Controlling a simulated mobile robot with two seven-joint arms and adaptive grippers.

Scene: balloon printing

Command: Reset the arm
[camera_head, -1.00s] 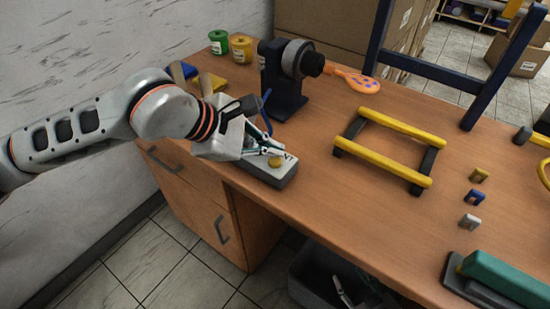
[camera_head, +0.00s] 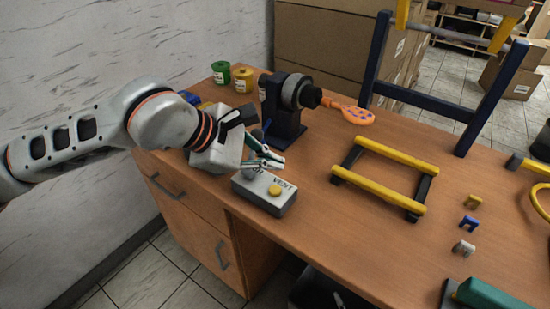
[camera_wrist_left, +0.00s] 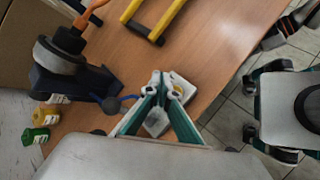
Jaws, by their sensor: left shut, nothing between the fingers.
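My left gripper (camera_head: 264,160) is shut and empty. In the head view it hangs over the back edge of a grey box with a yellow button (camera_head: 264,191) near the table's front edge. I cannot tell whether the fingertips touch the box. In the left wrist view the closed fingers (camera_wrist_left: 156,80) are in front of the box, whose pale top and yellow button (camera_wrist_left: 178,90) show beside them.
A dark blue machine with an orange spotted balloon (camera_head: 357,115) stands behind the gripper. Green (camera_head: 221,73) and yellow (camera_head: 243,80) pots stand at the back left.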

